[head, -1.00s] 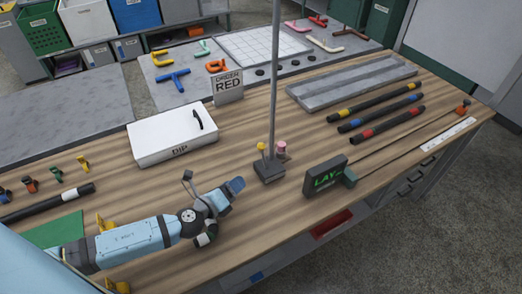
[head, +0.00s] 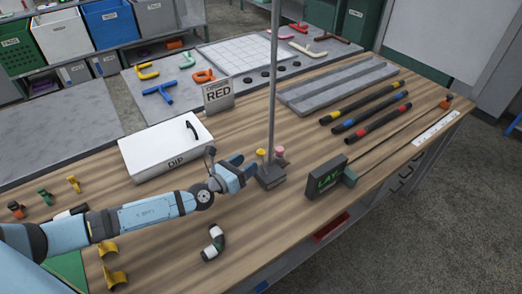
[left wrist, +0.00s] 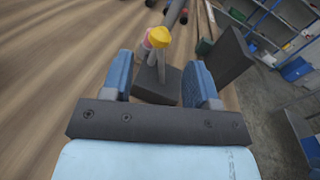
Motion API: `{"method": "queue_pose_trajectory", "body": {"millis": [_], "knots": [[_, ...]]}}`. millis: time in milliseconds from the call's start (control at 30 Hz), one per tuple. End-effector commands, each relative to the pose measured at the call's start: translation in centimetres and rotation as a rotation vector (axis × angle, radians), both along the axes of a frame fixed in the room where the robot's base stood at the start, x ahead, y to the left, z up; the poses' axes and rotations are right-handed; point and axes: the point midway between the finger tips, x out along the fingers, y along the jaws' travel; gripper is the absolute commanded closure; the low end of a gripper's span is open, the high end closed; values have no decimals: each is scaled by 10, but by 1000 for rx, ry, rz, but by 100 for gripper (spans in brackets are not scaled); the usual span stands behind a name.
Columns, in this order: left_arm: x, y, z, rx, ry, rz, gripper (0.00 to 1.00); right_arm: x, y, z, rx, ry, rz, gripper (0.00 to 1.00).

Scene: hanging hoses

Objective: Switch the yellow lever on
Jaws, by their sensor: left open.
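The yellow lever (head: 260,154) stands on the dark base (head: 270,178) of a grey pole, beside a pink-topped lever (head: 279,152). In the left wrist view the yellow knob (left wrist: 158,38) shows just beyond my fingers, roughly centred between them, with its grey stem below it. The pink one is mostly hidden behind it. My left gripper (head: 246,172) is open and empty, just left of the base; its fingers (left wrist: 160,85) also show in the left wrist view. I cannot tell whether a finger touches the lever. My right gripper is out of view.
A white DIP box (head: 150,150) lies behind my left arm. A dark display box (head: 326,176) stands right of the base. A black, white and green curved hose piece (head: 214,243) lies near the front edge. Striped black hoses (head: 370,122) lie at the right.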

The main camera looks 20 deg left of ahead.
Motion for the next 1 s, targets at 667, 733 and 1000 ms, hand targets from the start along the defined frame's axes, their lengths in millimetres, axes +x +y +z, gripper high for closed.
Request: {"method": "queue_pose_trajectory", "body": {"millis": [667, 733, 1000], "knots": [[68, -24, -1, -1, 3, 0, 46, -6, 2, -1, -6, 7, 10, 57], [67, -24, -1, -1, 3, 0, 46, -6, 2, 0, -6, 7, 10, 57], [67, -24, -1, -1, 1, 0, 96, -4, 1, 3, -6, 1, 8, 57]]}}
